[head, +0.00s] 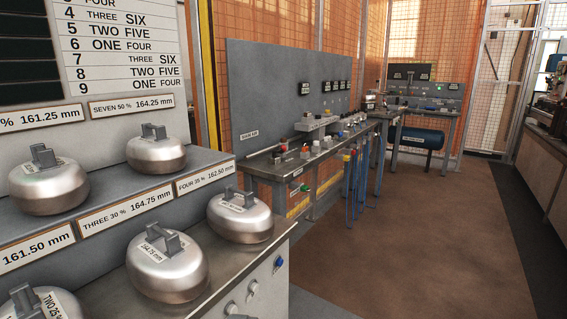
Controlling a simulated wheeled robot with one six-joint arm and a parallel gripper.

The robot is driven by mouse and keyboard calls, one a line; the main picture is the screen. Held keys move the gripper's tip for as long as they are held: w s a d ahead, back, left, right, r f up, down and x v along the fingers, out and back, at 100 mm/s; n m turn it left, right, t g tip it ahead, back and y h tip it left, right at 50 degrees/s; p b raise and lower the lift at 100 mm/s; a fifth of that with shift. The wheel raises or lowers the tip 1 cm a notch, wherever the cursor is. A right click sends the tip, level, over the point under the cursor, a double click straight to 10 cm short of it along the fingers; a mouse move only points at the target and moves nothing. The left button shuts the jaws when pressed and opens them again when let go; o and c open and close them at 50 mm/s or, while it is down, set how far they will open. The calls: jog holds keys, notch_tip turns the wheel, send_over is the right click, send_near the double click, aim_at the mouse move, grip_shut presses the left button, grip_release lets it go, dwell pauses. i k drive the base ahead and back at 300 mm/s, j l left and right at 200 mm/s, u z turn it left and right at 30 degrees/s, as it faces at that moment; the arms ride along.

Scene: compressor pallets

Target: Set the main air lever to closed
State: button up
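A small white label (249,135), which seems to read "MAIN AIR", sits on the lower left of a grey back panel (262,85) behind a workbench (262,166). On the bench near that label is a small part with a red end (284,148). It may be the main air lever, but it is too small to tell, and its position cannot be read. My gripper is not in view.
Close on the left, a stepped grey stand (216,163) holds several silver weights with handles, such as one at the front (167,265). Blue hoses (352,185) hang from the bench. A blue tank (420,138) is under the far bench. The brown floor (430,240) is clear.

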aim_at(282, 148)
jog(key=i+j, duration=0.55)
jog(key=i+l, duration=0.55)
jog(key=i, duration=0.15)
jog(key=i+l, duration=1.15)
jog(key=i, duration=0.25)
